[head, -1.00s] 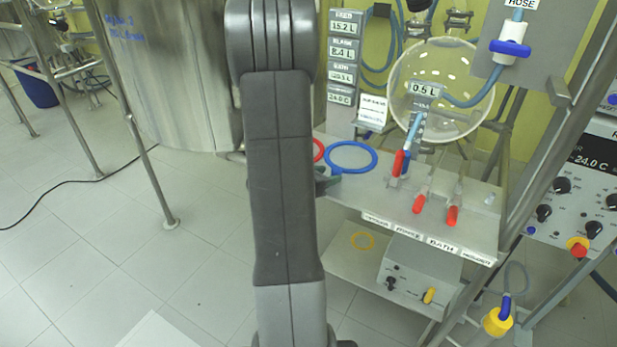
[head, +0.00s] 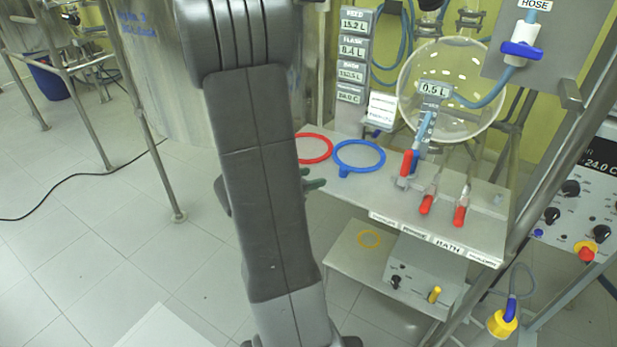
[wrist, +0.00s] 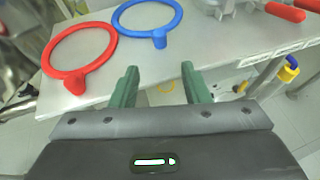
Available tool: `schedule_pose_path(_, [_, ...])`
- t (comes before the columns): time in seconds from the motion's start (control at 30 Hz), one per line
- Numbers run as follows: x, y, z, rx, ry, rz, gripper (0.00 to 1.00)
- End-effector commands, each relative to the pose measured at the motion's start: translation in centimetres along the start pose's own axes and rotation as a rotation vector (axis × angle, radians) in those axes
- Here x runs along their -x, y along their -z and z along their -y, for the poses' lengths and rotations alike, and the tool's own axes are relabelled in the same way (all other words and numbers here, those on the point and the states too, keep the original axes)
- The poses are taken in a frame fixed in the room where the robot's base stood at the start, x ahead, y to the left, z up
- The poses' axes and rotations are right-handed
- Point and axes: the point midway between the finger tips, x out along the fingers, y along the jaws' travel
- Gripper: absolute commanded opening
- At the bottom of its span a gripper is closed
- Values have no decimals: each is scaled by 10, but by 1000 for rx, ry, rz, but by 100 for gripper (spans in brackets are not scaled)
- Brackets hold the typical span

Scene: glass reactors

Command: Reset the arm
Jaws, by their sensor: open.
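My arm (head: 255,190) stands large in front of the head camera and tilts slightly to the left at the top. In the wrist view my gripper (wrist: 160,88) shows two green fingers spread apart with nothing between them. In that view the fingers point toward the near edge of the grey bench shelf (wrist: 80,105). In the head view only the green fingertips (head: 313,184) show to the right of my arm, in front of the shelf. The rest of my gripper is hidden by my arm.
A red ring (head: 328,152) and a blue ring (head: 360,172) lie on the shelf, close to my gripper. Red-handled valves (head: 428,204) stand right of them. A lower shelf holds a yellow ring (head: 369,230) and a control box.

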Motion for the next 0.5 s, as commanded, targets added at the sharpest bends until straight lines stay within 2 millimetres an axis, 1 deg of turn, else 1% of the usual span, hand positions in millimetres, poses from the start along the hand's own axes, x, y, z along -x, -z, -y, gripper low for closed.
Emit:
schedule_pose_path(0.33, [-2, 0, 0, 0, 0, 0, 42])
schedule_pose_path(0.5, [-12, 0, 0, -1, 3, 1, 42])
